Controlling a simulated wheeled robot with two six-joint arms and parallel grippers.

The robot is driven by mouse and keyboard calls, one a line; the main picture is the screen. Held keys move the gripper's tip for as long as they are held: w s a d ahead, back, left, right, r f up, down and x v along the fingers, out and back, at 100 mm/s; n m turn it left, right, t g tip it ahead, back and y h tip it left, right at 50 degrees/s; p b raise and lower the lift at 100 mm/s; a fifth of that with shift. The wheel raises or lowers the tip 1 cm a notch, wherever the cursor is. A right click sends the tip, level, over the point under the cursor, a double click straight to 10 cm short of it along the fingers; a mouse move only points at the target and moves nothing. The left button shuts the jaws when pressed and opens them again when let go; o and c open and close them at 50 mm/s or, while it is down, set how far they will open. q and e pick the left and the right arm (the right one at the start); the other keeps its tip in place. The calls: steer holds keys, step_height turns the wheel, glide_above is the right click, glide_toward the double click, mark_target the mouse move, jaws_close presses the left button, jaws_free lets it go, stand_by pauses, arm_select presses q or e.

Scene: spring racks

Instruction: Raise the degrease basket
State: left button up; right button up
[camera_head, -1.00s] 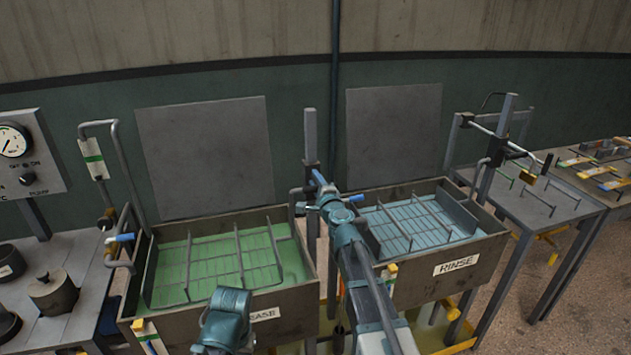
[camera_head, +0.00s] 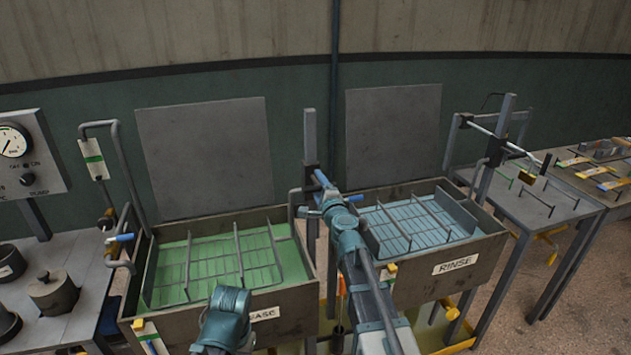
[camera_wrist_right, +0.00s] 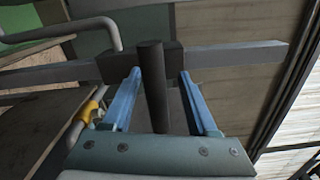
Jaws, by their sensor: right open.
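The degrease basket (camera_head: 215,262) is a grey wire rack in the left tank of green liquid, low between its walls. The tank's front label (camera_head: 264,314) is partly hidden by my left arm. My right gripper (camera_head: 318,192) is beside the grey upright post (camera_head: 310,135) behind the tanks. In the right wrist view its blue fingers (camera_wrist_right: 160,80) are apart, with a dark round handle (camera_wrist_right: 152,85) between them. A gap shows on both sides of the handle. The handle joins a dark block on a grey bar. My left gripper is out of view.
The rinse tank (camera_head: 490,262) with its own wire basket (camera_head: 410,225) stands to the right. A side table (camera_head: 550,205) with rods is farther right. Pots (camera_head: 52,292) and a gauge panel (camera_head: 22,155) are at left. A bent pipe (camera_head: 125,170) rises beside the degrease tank.

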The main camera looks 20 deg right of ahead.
steer(key=s, duration=1.1)
steer(key=shift+d, duration=0.25)
steer(key=s+a+f+n+g+y, duration=0.3)
steer(key=a+f+n, duration=0.15)
steer(key=a, duration=0.25)
steer(key=s+a+f+n+g+y, duration=0.2)
steer(key=s+a+f+n+g, duration=0.1)
steer(key=a+n, duration=0.4)
steer(key=s+a+f+n+g+y, duration=0.2)
steer(key=a+f+n+g+y, duration=0.15)
steer(key=a, duration=0.45)
steer(key=s+a+f+n+g+h, duration=0.25)
steer(key=s+f+n+g, duration=0.2)
steer(key=s+f, duration=0.3)
steer(key=s+d+f+n+g+h, duration=0.3)
steer(key=s+d+h, duration=0.4)
steer(key=s, duration=0.3)
steer(key=shift+s+d+f+n+g+h, duration=0.15)
steer(key=shift+s+d+n+g+h, duration=0.1)
steer(key=shift+n+g+h, duration=0.4)
